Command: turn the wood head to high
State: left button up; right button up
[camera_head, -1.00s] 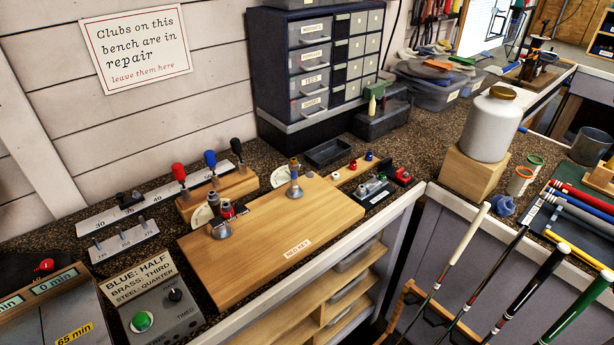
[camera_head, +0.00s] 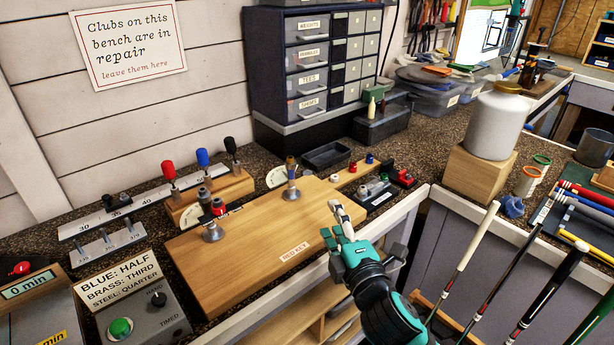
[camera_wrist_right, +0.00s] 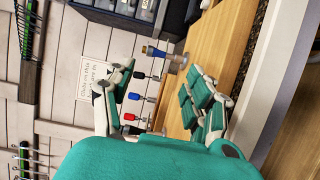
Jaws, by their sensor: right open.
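A wooden board labelled "RED KEY" (camera_head: 255,245) lies on the bench. A metal-based post with a blue band and brass top (camera_head: 291,180) stands near its far right side. A second post on a round metal base (camera_head: 212,232) stands at its left end. White dial plates (camera_head: 276,177) show behind the posts. I cannot tell which part is the wood head. My right gripper (camera_head: 341,216) is open and empty, over the board's right front side, apart from both posts. In the right wrist view, the blue and brass post (camera_wrist_right: 160,54) shows beyond the open gripper (camera_wrist_right: 162,72). My left gripper is not in view.
Red, blue and black handles (camera_head: 202,160) stand on a wooden block behind the board. A grey control box (camera_head: 145,308) is at the front left. A drawer cabinet (camera_head: 315,70) and a white jar (camera_head: 497,125) stand farther back. Several clubs (camera_head: 490,265) lean at the right.

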aim_at(307, 173)
jog(key=x, duration=0.5)
jog(key=p+x, duration=0.1)
jog(key=x, duration=1.1)
jog(key=shift+w+a+r+p, duration=0.15)
jog(key=shift+a+r+p, duration=0.1)
jog(key=shift+r+p, duration=0.05)
jog(key=shift+f, duration=0.1)
grip_shut()
